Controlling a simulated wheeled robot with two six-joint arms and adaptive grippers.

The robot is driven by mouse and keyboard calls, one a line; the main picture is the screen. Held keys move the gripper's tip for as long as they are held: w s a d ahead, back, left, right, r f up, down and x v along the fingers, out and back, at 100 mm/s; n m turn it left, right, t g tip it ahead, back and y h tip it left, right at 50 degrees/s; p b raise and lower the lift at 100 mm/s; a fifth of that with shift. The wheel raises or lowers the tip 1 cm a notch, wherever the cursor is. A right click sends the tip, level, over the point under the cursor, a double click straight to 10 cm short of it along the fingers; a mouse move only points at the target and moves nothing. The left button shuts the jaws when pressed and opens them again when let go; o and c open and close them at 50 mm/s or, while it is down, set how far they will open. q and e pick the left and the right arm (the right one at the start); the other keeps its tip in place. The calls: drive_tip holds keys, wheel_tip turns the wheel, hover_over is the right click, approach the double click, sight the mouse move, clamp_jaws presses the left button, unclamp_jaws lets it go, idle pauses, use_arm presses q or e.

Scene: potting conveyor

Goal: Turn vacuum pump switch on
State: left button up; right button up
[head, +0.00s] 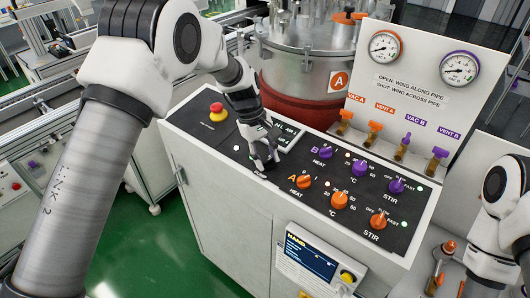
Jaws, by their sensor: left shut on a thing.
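The black-topped control panel (330,222) stands in the middle of the head view. My left gripper (264,163) points down onto the panel, left of the HEAT knobs. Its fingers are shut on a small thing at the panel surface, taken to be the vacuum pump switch.
A red emergency button (216,108) sits left of the gripper. Purple knob B (326,152) and orange knob A (305,182) are to its right. A steel vessel (300,75) and a gauge board (407,92) stand behind. A screen box (310,262) hangs in front.

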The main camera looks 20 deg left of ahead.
use_arm(q)
drive_tip(key=shift+s+f+m, duration=0.15)
drive_tip(key=shift+m, duration=0.85)
drive_tip(key=shift+y+p, duration=0.3)
drive_tip(key=o, duration=1.1)
drive_tip(key=shift+d, duration=0.1)
drive_tip(key=shift+o, duration=0.2)
drive_tip(key=v, duration=1.2)
drive_tip(key=shift+w, duration=0.3)
